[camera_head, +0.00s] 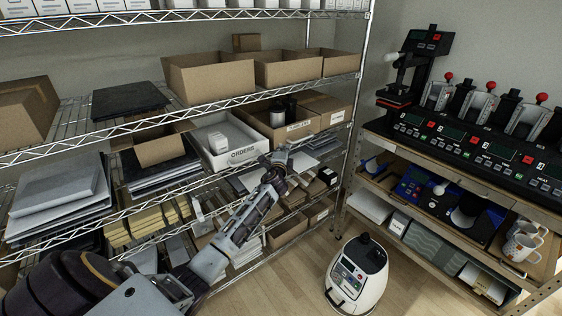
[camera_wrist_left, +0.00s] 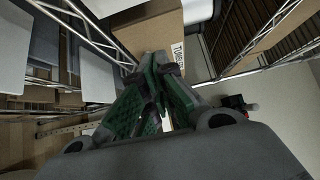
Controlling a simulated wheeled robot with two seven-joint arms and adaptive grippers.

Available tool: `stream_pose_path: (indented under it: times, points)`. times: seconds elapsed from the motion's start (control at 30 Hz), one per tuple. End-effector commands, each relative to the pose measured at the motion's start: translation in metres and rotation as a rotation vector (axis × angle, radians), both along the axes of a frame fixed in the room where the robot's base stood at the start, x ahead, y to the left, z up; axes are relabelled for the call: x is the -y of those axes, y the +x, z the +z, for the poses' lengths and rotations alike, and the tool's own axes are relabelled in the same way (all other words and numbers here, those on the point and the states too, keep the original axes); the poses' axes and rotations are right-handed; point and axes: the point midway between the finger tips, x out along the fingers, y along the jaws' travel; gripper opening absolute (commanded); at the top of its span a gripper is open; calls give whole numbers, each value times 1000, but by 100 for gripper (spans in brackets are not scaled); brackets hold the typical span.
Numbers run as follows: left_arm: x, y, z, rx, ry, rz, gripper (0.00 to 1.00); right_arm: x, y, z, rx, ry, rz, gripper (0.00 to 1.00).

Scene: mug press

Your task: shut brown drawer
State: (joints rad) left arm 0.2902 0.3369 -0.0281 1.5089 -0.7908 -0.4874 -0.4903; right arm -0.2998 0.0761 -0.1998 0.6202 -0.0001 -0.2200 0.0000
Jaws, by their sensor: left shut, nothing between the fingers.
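The brown drawer (camera_head: 302,127) is an open cardboard bin with a pale front label and dark cylindrical items inside. It sits on the middle shelf of the wire rack, right of the white ORDERS drawer. My left gripper (camera_head: 283,153) is just below and in front of it in the head view. In the left wrist view a brown cardboard front (camera_wrist_left: 148,28) with a printed label lies just beyond the fingertips. The left fingers (camera_wrist_left: 156,64) are shut with nothing between them. Whether they touch the cardboard I cannot tell. My right gripper is not in view.
The white ORDERS drawer (camera_head: 228,152) juts forward left of the brown drawer. A rack post (camera_head: 357,95) stands to the right. A white rounded machine (camera_head: 356,275) is on the floor. A bench with a black mug press (camera_head: 470,130) stands at right.

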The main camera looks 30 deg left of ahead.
Motion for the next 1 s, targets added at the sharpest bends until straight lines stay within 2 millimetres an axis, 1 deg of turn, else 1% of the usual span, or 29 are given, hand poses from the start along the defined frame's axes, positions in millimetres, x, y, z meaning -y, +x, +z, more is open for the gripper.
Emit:
stream_pose_path:
  times: [0.7,1.0]
  points:
    - [27,-58,-2,-2,0,0,0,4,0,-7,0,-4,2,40]
    - [33,-72,-1,-2,0,0,0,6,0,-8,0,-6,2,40]
